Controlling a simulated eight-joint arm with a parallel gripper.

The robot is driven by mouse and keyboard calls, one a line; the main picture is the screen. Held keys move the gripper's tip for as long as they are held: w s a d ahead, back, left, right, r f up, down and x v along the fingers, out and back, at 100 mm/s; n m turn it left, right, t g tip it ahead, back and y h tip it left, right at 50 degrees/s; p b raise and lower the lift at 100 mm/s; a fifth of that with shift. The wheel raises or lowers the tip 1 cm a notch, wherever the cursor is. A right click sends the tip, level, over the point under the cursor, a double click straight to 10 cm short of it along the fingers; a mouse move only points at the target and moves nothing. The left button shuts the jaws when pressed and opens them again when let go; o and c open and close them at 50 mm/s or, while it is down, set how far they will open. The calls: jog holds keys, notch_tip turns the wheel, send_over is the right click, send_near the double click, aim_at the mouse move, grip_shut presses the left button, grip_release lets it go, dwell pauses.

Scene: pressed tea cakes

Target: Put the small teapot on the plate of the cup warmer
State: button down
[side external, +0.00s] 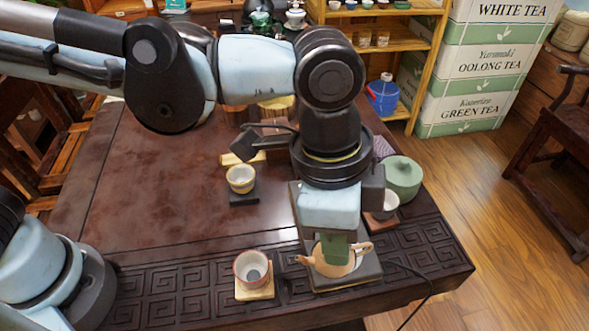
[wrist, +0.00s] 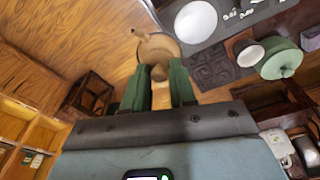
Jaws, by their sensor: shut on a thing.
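The small teapot (side external: 347,268) is tan-orange, with a spout to the left and a handle to the right in the side view. My gripper (side external: 335,250) has green fingers and is shut on it from above. In the wrist view my gripper (wrist: 160,88) has the lid knob of the teapot (wrist: 158,46) between its fingers. The cup warmer (side external: 368,272) is a dark slab behind and below the teapot, largely hidden by my gripper. The wrist view shows its white round plate (wrist: 196,20) right beside the teapot. I cannot tell whether the teapot touches the warmer.
A reddish cup (side external: 251,268) on a wooden coaster stands to the left. A yellow cup (side external: 240,178) on a dark coaster is farther back. A grey cup (side external: 386,203) and a green lidded pot (side external: 403,176) stand close on the right. A cable (side external: 428,285) runs off the table edge.

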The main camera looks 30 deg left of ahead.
jog(key=shift+w+a+f, duration=0.25)
jog(key=shift+w+f, duration=0.8)
jog(key=shift+f, duration=0.25)
jog(key=shift+w+a+f, duration=0.25)
jog(key=shift+w+f, duration=0.75)
jog(key=shift+f, duration=0.3)
jog(key=shift+w+a+f, duration=0.25)
jog(key=shift+w+f, duration=0.8)
jog(key=shift+f, duration=0.25)
jog(key=shift+f, duration=0.1)
jog(key=c, duration=0.9)
grip_release()
notch_tip(320, 180, up, 11)
jog(key=a, duration=0.2)
jog(key=a+f+n+t, duration=0.1)
jog(key=a+n, duration=0.3)
jog(key=a, duration=0.6)
jog(key=s+a+f+n+t+y, duration=0.1)
jog(key=a+n+t, duration=0.2)
jog(key=a, duration=0.7)
jog(key=s+a+f+n+t, duration=0.1)
jog(key=a+f+n+t, duration=0.1)
jog(key=a+n, duration=0.4)
jog(key=shift+a+n+t+y, duration=0.3)
jog(key=shift+a+t+y, duration=0.1)
jog(key=shift+a, duration=1.65)
